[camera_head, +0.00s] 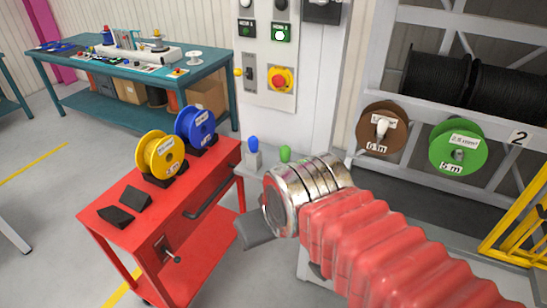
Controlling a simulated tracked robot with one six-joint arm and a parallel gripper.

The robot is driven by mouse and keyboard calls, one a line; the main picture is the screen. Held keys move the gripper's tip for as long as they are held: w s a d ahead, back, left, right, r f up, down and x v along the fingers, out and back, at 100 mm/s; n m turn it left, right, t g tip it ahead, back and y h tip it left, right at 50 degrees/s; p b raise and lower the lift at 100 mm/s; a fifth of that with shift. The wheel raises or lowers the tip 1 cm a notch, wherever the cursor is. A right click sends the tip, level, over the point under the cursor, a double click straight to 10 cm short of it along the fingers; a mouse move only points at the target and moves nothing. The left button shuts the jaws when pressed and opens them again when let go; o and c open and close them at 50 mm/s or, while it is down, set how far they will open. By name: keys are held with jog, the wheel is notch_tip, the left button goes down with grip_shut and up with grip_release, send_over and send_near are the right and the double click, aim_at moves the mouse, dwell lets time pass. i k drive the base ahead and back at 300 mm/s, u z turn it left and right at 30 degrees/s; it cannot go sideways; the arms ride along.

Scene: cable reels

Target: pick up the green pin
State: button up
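The green pin (285,153) shows its rounded green top just behind the metal wrist of my arm. Its lower part is hidden by that wrist. A blue pin (253,146) with a pale base stands to its left on a grey surface beside the white control column. My gripper (254,232) shows only as dark grey flat parts below and left of the wrist, nearer the camera than the pins. It appears apart from the green pin. The gap between its fingers cannot be made out, and no held object is visible.
A red cart (150,222) on the left carries a yellow reel (160,156), a blue reel (196,127) and empty black holders. Brown (373,121) and green (458,156) reels hang on the grey rack at right. A teal workbench (75,63) stands behind; open floor lies at left.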

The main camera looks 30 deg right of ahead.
aim_at(285, 150)
jog(key=z, duration=0.05)
jog(key=i, duration=1)
jog(key=u, duration=0.05)
